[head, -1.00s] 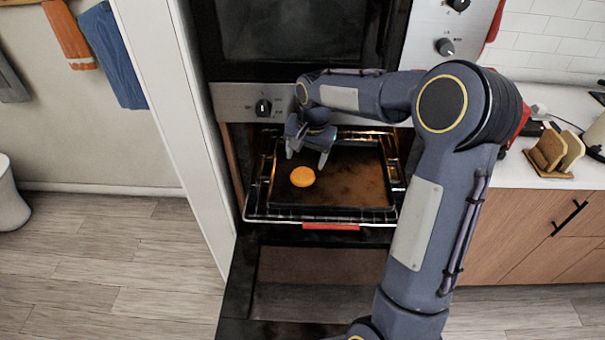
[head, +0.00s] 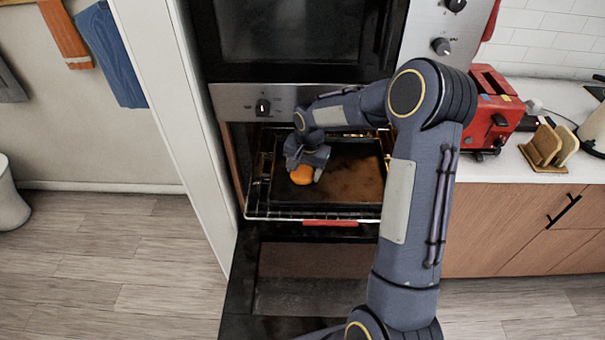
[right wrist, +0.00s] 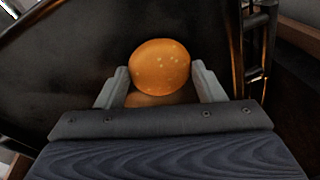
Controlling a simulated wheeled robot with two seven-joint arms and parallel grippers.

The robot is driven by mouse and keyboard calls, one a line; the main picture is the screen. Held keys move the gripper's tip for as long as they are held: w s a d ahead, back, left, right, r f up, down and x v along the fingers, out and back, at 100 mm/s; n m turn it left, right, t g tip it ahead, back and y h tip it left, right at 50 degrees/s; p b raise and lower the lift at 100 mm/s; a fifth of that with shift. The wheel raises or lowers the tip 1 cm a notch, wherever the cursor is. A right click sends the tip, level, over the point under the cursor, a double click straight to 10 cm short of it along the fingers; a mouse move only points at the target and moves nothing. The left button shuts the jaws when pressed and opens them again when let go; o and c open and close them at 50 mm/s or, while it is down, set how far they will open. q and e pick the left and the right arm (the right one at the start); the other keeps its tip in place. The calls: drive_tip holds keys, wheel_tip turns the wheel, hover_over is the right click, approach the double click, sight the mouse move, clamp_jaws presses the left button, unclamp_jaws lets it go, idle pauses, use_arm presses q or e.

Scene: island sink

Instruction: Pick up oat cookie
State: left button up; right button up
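The oat cookie (head: 302,177) is a round orange piece at the left of the dark baking tray (head: 352,180) on the pulled-out oven rack. My right gripper (head: 304,171) is down at the tray, right over the cookie. In the right wrist view the cookie (right wrist: 160,66), light-speckled, sits between the tips of the two grey fingers (right wrist: 161,76). A narrow gap shows on each side, so the fingers look open around it. Whether they touch it lower down is hidden. My left gripper is not in view.
The oven door (head: 310,275) is folded down in front. The wire rack (head: 270,214) borders the tray, with oven walls on both sides and the control panel (head: 235,99) above. A red toaster (head: 492,108) and a wooden holder (head: 547,147) stand on the right counter.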

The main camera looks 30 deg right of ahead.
drive_tip(key=shift+a+f, duration=0.15)
drive_tip(key=shift+f, duration=0.05)
drive_tip(key=c, duration=0.3)
drive_tip(key=shift+r, duration=0.1)
drive_tip(key=shift+c, duration=0.2)
